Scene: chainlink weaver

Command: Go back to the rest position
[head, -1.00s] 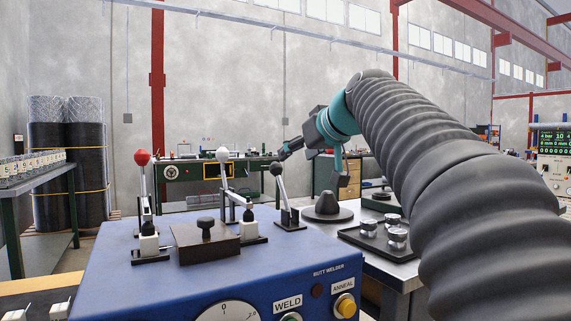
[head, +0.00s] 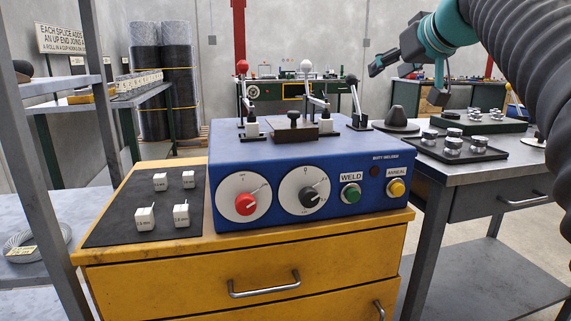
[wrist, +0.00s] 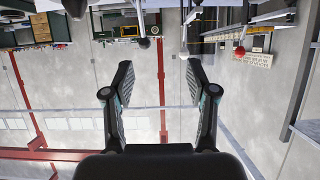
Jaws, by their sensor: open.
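My gripper (head: 384,62) is in the air at the upper right of the head view, above and behind the butt welder, and it points left. In the wrist view its two fingers (wrist: 161,90) stand wide apart with nothing between them. My dark ribbed arm comes in from the right edge of the head view. The blue butt welder (head: 400,160) sits on a yellow cabinet (head: 160,258). Its red-knobbed lever (head: 242,68), white-knobbed lever (head: 306,66) and black-knobbed lever (head: 352,80) stand upright. My gripper touches none of them.
A black mat (head: 110,213) with several white blocks lies left of the welder. A grey table (head: 470,175) at right bears a dark tray (head: 492,154) with metal pieces and a dark cone (head: 398,116). Grey shelving (head: 40,150) stands at far left.

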